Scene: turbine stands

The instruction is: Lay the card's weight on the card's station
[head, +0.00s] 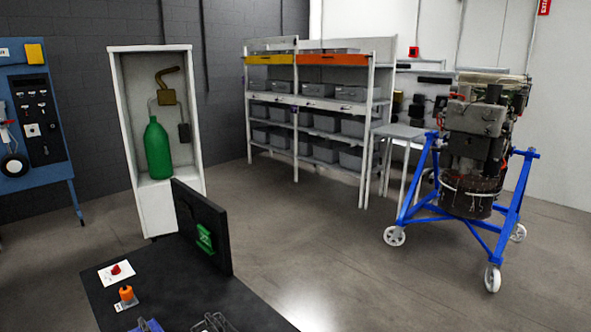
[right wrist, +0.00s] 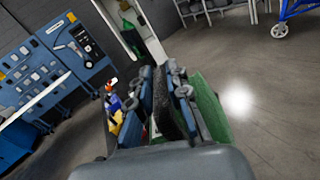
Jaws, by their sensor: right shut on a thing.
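A black upright board (head: 220,232) stands on the black tabletop (head: 178,300) in the head view. A green card (head: 205,238) with a pale mark is on its face. A red weight (head: 116,269) sits on a white plate at the table's far left. An orange weight (head: 126,294) sits on another plate nearer. My right gripper (right wrist: 170,95) fills the middle of the right wrist view. It is shut on a dark, speckled piece (right wrist: 172,110), mostly hidden by the fingers. A green surface (right wrist: 210,108) shows just right of the fingers; I cannot tell whether they touch. My left gripper does not show clearly.
Blue and grey parts are cut off at the head view's bottom edge. A white cabinet with a green bottle (head: 157,150) stands behind the table. A shelf rack (head: 297,100) and an engine on a blue stand (head: 470,190) are farther right. Floor between is clear.

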